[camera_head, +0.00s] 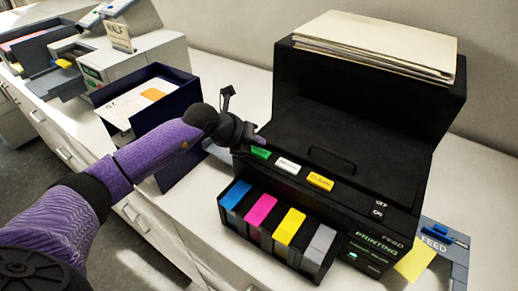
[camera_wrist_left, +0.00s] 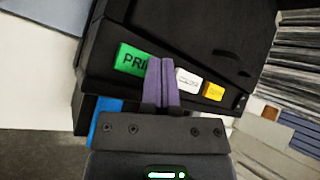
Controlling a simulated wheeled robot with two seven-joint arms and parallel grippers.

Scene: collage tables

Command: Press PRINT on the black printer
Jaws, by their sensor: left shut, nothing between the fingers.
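The black printer (camera_head: 340,135) stands on the white counter with paper on its top. Its green PRINT button (camera_head: 260,153) is at the left end of a row with a white button (camera_head: 289,165) and a yellow button (camera_head: 320,181). In the left wrist view the green button (camera_wrist_left: 131,60) reads "PRI", its right end hidden by my fingers. My right gripper is not in view.
Blue, magenta, yellow and grey cartridges (camera_head: 290,226) sit at the printer's front. A dark blue bin (camera_head: 180,75) with papers stands to the left. A yellow note (camera_head: 415,263) and a grey-blue device (camera_head: 447,250) marked FEED are at the right.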

